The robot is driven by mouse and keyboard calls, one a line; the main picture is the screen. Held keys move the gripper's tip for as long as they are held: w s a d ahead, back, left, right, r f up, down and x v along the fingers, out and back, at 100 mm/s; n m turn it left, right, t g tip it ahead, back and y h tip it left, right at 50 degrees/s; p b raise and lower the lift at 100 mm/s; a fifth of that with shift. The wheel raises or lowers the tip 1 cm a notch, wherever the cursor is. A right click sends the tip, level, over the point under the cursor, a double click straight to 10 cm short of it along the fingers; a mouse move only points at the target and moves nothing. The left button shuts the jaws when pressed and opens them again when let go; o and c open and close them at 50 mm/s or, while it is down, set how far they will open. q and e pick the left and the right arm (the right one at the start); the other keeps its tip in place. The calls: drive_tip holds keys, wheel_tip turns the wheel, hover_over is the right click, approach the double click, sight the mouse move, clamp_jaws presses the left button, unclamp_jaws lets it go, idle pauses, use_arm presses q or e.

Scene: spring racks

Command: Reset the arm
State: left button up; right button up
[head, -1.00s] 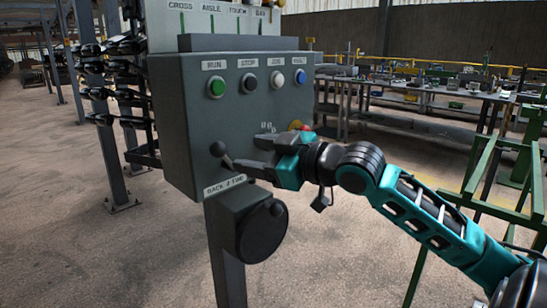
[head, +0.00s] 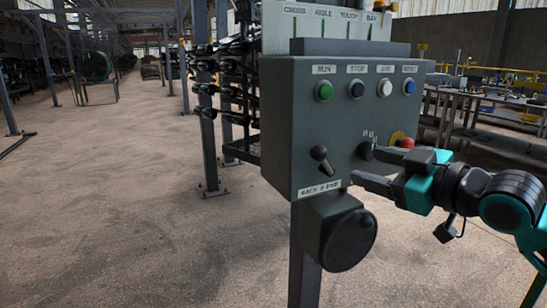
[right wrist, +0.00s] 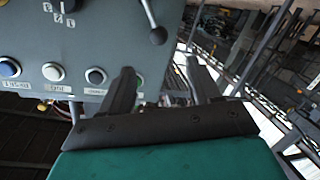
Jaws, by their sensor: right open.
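My right gripper (head: 362,165) is in front of the lower right part of a grey control box (head: 285,130). Its two fingers are apart, with nothing seen between them. They point left, towards a lever with a black ball knob (head: 319,153), and a gap shows between fingers and lever. The upper finger overlaps a dark selector knob (head: 366,150) in the picture; I cannot tell if they touch. In the right wrist view the open fingers (right wrist: 160,65) show empty, with the lever's ball (right wrist: 157,36) beyond them. My left gripper is out of view.
The box carries a green button (head: 323,91), a black one (head: 356,90), a white one (head: 384,87), a blue one (head: 409,86) and a red button (head: 405,143). A round dark housing (head: 347,240) hangs below. Open floor (head: 110,220) lies left; work tables (head: 490,105) stand right.

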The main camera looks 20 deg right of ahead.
wheel_tip(320, 180, down, 19)
drive_tip(key=s+m+g+h+p, duration=0.2)
drive_tip(key=m+g+h+p, duration=0.1)
drive_tip(key=m+p, duration=0.3)
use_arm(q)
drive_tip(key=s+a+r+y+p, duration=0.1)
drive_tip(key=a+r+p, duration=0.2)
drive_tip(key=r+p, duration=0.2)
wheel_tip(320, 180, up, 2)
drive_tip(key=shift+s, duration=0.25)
use_arm(e)
drive_tip(key=s+a+f+g, duration=0.1)
drive_tip(key=s+a+f, duration=0.4)
drive_tip(key=a, duration=0.3)
drive_tip(key=s+a+f+n+g+y, duration=0.1)
drive_tip(key=s+a+f, duration=0.4)
drive_tip(key=a+f, duration=0.2)
drive_tip(key=shift+s+a+f, duration=0.3)
drive_tip(key=shift+a, duration=0.8)
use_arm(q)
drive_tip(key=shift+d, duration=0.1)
